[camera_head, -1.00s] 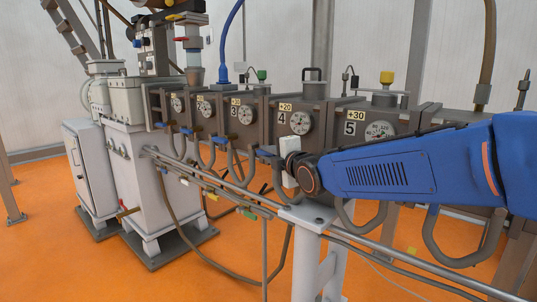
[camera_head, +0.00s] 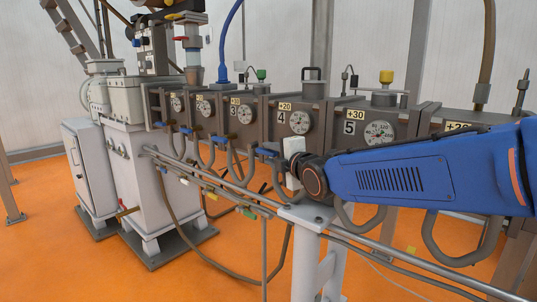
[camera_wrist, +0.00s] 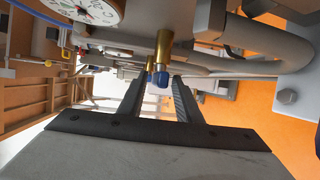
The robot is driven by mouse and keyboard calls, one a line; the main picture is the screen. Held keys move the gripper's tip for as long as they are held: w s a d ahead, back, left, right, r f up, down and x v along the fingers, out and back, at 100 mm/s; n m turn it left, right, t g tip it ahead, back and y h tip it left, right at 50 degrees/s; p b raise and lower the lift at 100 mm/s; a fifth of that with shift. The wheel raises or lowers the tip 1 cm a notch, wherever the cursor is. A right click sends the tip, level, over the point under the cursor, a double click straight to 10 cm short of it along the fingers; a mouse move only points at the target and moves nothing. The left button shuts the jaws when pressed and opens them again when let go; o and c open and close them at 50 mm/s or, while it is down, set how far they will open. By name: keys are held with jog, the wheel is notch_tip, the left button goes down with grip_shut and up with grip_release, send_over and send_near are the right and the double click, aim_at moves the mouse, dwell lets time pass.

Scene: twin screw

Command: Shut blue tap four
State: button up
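Tap four has a blue handle (camera_head: 267,152) on the pipe below the unit marked 4, just left of my gripper. In the wrist view a blue tap end (camera_wrist: 160,78) on a brass stem shows in the gap near my fingertips. My gripper (camera_wrist: 158,88) is open, one dark finger on each side of that gap. I cannot tell whether either finger touches the tap. In the head view only the white body of my gripper (camera_head: 293,147) shows clearly, in front of unit 4, and its fingertips are hidden.
Numbered units with dials, such as unit 5 (camera_head: 379,132), stand in a row behind the arm. Curved grey hoses hang below them. A long metal rail (camera_head: 380,248) and a grey post (camera_head: 309,250) stand close under my gripper.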

jog(key=v, duration=1.5)
jog(key=shift+s+d, duration=0.1)
